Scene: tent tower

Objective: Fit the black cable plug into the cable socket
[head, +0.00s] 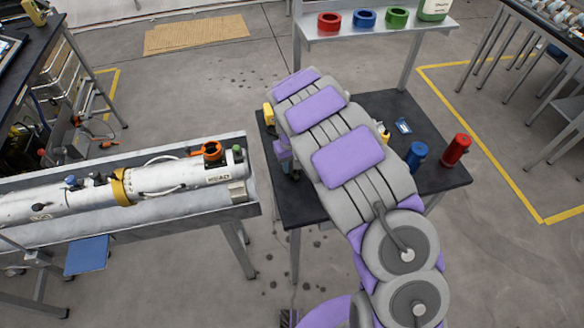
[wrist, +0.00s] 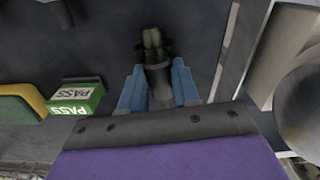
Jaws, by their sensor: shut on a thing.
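In the wrist view my gripper (wrist: 158,80) has its two blue fingers closed on a dark cylindrical thing, which I take to be the black cable plug (wrist: 153,46). Its far end, dark with a greenish tint, points away from the fingers. In the head view my arm reaches over the black table and hides most of the gripper, near the table's left edge. To the left, a long white cylinder marked HEAD (head: 205,174) lies in a grey trough. It carries an orange ring fitting (head: 211,150) and a small green part (head: 238,152). I cannot tell which part is the cable socket.
The black table (head: 440,178) holds a blue can (head: 416,156) and a red can (head: 456,150) at right. A green PASS block (wrist: 76,98) lies left of the gripper. The grey trough (head: 245,140) ends close to the table. A shelf (head: 350,33) with coloured rings stands behind.

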